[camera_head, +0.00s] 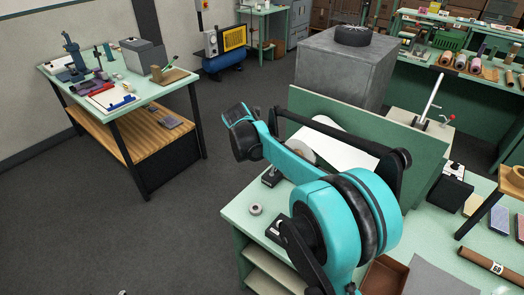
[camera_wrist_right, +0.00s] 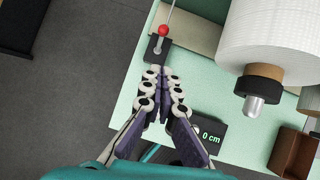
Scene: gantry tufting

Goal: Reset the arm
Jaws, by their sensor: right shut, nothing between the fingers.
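My right arm (camera_head: 345,215), teal and black, reaches over the pale green bench in the middle of the head view, and its gripper is hidden there. In the right wrist view my right gripper (camera_wrist_right: 163,78) is shut and empty, its padded fingers close together. Its tips appear just below a small black block (camera_wrist_right: 158,47) with a red-knobbed lever (camera_wrist_right: 163,30); whether they touch it I cannot tell. My left gripper is not in view.
A large white roll (camera_wrist_right: 270,35) on a metal shaft stands right of the gripper. A black display (camera_wrist_right: 208,135) reads 0 cm. A brown tray (camera_head: 384,275) and a green upright panel (camera_head: 310,105) are on the bench. Open floor (camera_head: 190,235) lies left.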

